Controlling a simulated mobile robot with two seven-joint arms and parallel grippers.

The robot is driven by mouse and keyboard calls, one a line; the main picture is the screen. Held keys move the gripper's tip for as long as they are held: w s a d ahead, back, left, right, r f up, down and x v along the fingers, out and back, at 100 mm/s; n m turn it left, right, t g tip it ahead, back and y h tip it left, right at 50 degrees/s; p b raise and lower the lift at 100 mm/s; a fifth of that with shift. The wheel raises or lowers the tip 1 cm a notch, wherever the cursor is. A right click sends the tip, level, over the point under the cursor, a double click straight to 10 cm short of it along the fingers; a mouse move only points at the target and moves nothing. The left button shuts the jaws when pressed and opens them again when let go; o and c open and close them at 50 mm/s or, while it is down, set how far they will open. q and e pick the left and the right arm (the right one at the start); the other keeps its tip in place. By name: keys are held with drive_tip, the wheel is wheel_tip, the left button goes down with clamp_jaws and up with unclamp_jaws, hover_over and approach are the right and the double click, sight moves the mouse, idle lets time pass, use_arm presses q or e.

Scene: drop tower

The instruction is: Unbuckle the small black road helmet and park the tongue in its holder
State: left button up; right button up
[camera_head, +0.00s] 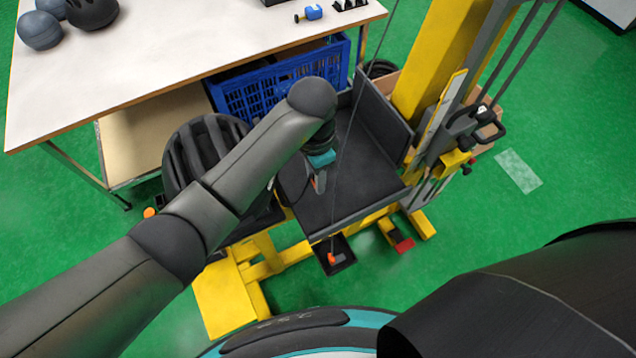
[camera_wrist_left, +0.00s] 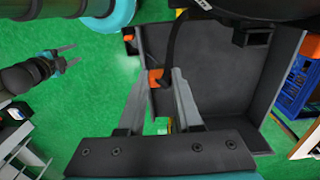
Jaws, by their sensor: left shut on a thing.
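The black ribbed helmet (camera_head: 178,150) shows behind my left arm in the head view, partly hidden by it. Its dark underside (camera_wrist_left: 262,30) seems to hang into the top of the left wrist view. A black strap (camera_wrist_left: 174,42) runs down there to an orange buckle piece (camera_wrist_left: 155,77) between the fingertips. My left gripper (camera_wrist_left: 161,80) is shut on this piece, over the black tray. It also shows in the head view (camera_head: 319,182). My right gripper (camera_wrist_left: 72,56) is open and empty at the wrist view's left.
The black-walled tray (camera_head: 352,165) stands beside the yellow tower column (camera_head: 428,60). A small black box (camera_head: 343,262) with an orange piece (camera_head: 331,258) sits at its front edge. A blue crate (camera_head: 285,88) stands below the white table (camera_head: 170,50). A thin cable hangs over the tray.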

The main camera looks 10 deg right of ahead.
use_arm(q)
drive_tip(key=w+r, duration=0.6)
drive_tip(key=w, duration=0.1)
drive_tip(key=shift+a+r, duration=0.15)
idle(0.6)
drive_tip(key=w+a+p, duration=0.2)
drive_tip(key=a, duration=0.4)
drive_tip(key=shift+w+r, duration=0.25)
drive_tip(key=shift+r, duration=0.2)
idle(0.6)
drive_tip(key=shift+a+f, duration=0.1)
drive_tip(key=shift+f, duration=0.05)
idle(0.4)
drive_tip(key=shift+f+b, duration=0.35)
drive_tip(key=shift+f, duration=0.4)
